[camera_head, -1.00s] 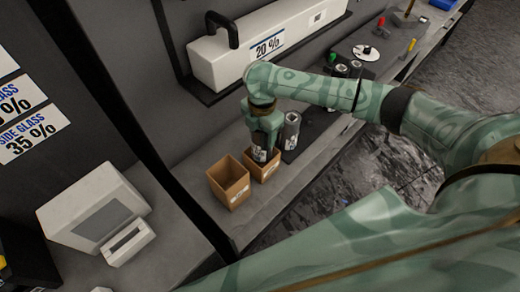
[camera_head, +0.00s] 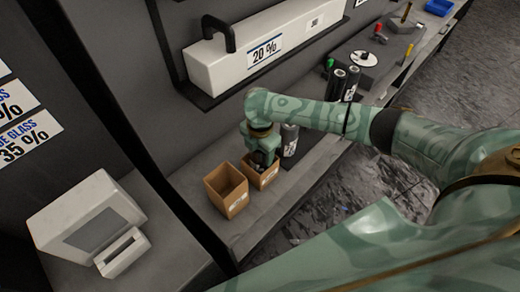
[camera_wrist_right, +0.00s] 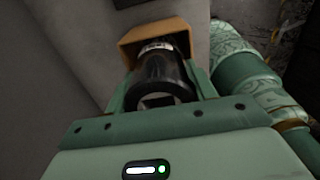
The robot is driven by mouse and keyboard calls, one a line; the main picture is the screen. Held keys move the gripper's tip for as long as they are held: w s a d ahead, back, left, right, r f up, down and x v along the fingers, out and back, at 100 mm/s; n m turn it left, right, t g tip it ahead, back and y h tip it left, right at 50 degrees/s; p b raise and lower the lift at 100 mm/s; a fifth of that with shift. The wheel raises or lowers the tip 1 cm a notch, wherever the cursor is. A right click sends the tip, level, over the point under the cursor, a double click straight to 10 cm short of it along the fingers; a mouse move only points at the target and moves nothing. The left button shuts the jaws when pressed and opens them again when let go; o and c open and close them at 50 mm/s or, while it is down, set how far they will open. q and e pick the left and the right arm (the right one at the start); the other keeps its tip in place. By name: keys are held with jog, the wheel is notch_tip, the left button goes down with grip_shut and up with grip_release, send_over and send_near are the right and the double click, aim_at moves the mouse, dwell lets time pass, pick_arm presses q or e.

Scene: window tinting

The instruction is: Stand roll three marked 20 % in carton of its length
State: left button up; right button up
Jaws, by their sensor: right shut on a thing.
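My right gripper (camera_head: 262,155) is shut on a dark film roll, which shows in the right wrist view (camera_wrist_right: 162,78) with a pale label band near its far end. The roll's lower end is inside the open cardboard carton (camera_head: 268,180), the right one of two; this carton also shows in the wrist view (camera_wrist_right: 150,32). The roll looks roughly upright, its lower part hidden by the carton walls. I cannot read its marking or tell whether it touches the bottom. My left gripper is not in view.
An empty-looking carton (camera_head: 228,191) stands just left. Another roll (camera_head: 289,142) stands close behind the gripper. Two dark rolls (camera_head: 335,84) (camera_head: 352,84) stand further back. A long white box marked 20 % (camera_head: 230,68) lies on a shelf above. A white device (camera_head: 90,225) sits at left.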

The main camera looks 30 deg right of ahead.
jog(key=o, duration=1.2)
jog(key=shift+f, duration=0.1)
notch_tip(320, 180, up, 13)
jog(key=p, duration=0.3)
jog(key=shift+p, duration=0.35)
